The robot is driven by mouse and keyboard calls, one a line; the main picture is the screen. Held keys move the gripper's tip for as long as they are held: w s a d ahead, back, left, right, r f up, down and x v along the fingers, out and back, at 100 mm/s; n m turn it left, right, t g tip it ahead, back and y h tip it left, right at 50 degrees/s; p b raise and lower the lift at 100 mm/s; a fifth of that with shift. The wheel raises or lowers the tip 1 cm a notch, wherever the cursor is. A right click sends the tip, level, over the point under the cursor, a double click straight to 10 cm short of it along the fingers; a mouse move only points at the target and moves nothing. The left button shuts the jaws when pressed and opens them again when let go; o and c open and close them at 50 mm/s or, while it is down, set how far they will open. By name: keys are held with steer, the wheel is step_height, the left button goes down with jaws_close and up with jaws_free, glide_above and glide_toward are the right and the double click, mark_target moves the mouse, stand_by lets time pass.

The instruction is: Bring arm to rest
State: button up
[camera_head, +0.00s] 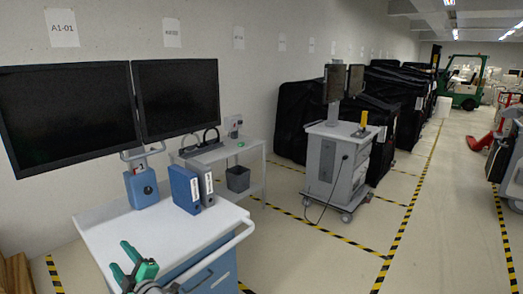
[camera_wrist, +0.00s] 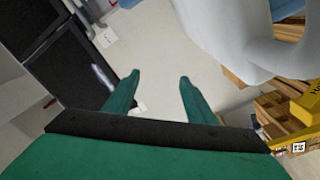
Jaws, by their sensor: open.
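My gripper (camera_head: 133,266) has green fingers and shows at the bottom left of the head view, in front of a white-topped cart (camera_head: 130,228). In the wrist view my gripper (camera_wrist: 159,82) has its two green fingers apart with nothing between them. Beyond the fingers is a plain pale surface. I cannot tell the exact height of the gripper over the cart.
A grey side table (camera_head: 222,152) stands behind. A second cart (camera_head: 338,165) is on the right. Black covered carts (camera_head: 296,122) line the wall. The marked floor aisle (camera_head: 455,190) is clear.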

steer(key=s+d+f+m+t+h, duration=0.2)
steer(key=s+d+f+m+h, duration=0.2)
steer(key=s+d+f+m, duration=0.4)
steer(key=s+d+f+m+t+h, duration=0.2)
steer(key=s+d+f+m+h, duration=0.3)
steer(key=s+d, duration=0.6)
steer(key=s+d+f+m+t+h, duration=0.2)
steer(key=s+d+f+m, duration=0.2)
steer(key=s+d+m, duration=0.55)
steer(key=s+d+n+g+h, duration=0.1)
steer(key=s+d, duration=0.6)
steer(key=s, duration=0.3)
steer(key=s+d+n+g+h, duration=0.1)
steer(key=s+d+h, duration=0.1)
steer(key=s+d, duration=0.5)
steer(key=s, duration=0.4)
steer(key=shift+f+g, duration=0.15)
steer(key=shift+g, duration=0.15)
